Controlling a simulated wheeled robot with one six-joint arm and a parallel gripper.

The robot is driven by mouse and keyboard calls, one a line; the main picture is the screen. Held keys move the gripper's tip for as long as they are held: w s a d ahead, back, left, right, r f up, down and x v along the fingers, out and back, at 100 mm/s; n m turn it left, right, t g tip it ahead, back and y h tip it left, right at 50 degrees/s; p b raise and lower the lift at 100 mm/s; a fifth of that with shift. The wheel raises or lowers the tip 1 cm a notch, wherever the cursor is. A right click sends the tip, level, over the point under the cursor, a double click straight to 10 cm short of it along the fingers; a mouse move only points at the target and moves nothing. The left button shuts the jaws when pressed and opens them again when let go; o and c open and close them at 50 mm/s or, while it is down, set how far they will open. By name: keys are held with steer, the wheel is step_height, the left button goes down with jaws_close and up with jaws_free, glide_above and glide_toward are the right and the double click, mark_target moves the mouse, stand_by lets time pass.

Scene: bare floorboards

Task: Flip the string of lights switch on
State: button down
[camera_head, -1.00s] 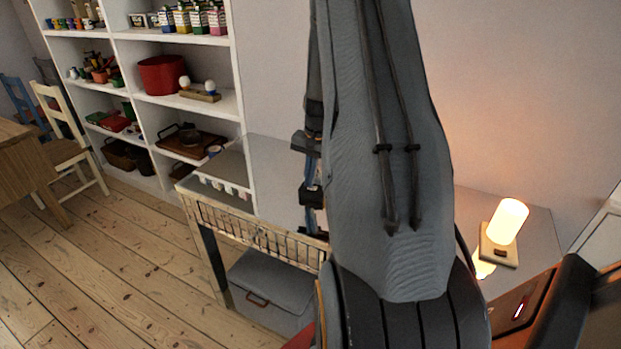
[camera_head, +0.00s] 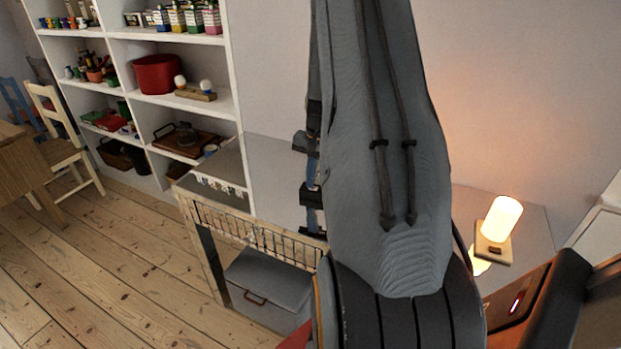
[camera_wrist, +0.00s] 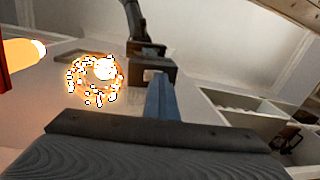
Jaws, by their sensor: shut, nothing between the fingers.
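A glowing ring of small lights (camera_wrist: 97,80), seemingly the string of lights, lies on a pale surface left of centre in the wrist view. It looks lit, with a bright white spot at its upper right. I cannot make out its switch. My gripper (camera_wrist: 152,72) is shut and empty, with its dark end just right of the ring in the picture. I cannot tell whether they touch. In the head view my grey arm covers the middle of the table, and the ring is hidden there.
A grey table (camera_head: 276,180) with a wire basket front stands against the wall. A lit lamp (camera_head: 502,217) on a wooden base stands at its right. A grey box (camera_head: 266,284) is underneath. White shelves (camera_head: 184,100) stand at the left, with open floorboards in front.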

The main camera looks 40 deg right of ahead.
step_height(320, 180, up, 14)
steer(key=w, duration=0.1)
steer(key=shift+w+a, duration=0.25)
steer(key=shift+a, duration=0.1)
steer(key=shift+a, duration=0.1)
stand_by(0.4)
steer(key=s+a+f+n, duration=0.1)
steer(key=s+a+n, duration=0.3)
steer(key=a, duration=0.7)
steer(key=s+a+n, duration=0.4)
steer(key=s+a, duration=0.2)
steer(key=a, duration=0.4)
steer(key=s+a+f+n, duration=0.1)
steer(key=s+a+n, duration=0.3)
steer(key=a, duration=0.7)
steer(key=shift+s+a+f+h, duration=0.3)
steer(key=shift+s, duration=0.55)
